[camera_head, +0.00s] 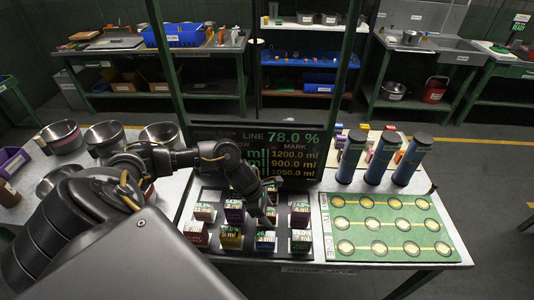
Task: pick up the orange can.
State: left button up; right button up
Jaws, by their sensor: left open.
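Several small labelled cans stand in dark slots on the near table, below the display. My arm and gripper hide part of the rows. My right gripper is not in view.
A display (290,157) stands behind the cans. To the right are a green board (385,226) with round pads and tall blue cylinders (412,160). Metal pots (104,137) stand at left. Green table posts rise behind. Shelves and counters line the back.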

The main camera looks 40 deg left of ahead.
pick_arm(q)
jog(key=shift+f, duration=0.1)
jog(key=shift+c, duration=0.3)
jog(key=shift+c, duration=1.1)
jog(key=c, duration=0.9)
jog(key=shift+w+r+b, duration=0.1)
jog(key=shift+r+b, duration=0.35)
jog(key=shift+r, duration=0.05)
jog(key=s+a+r+b, duration=0.1)
jog(key=s+r+b, duration=0.1)
jog(key=s+r, duration=0.2)
jog(key=s+a+r+b, duration=0.2)
jog(key=s+r, duration=0.2)
jog(key=s+a+r+b, duration=0.2)
jog(key=s+r, duration=0.2)
jog(key=s, duration=0.1)
jog(key=shift+a+b, duration=0.2)
jog(key=shift+b, duration=0.2)
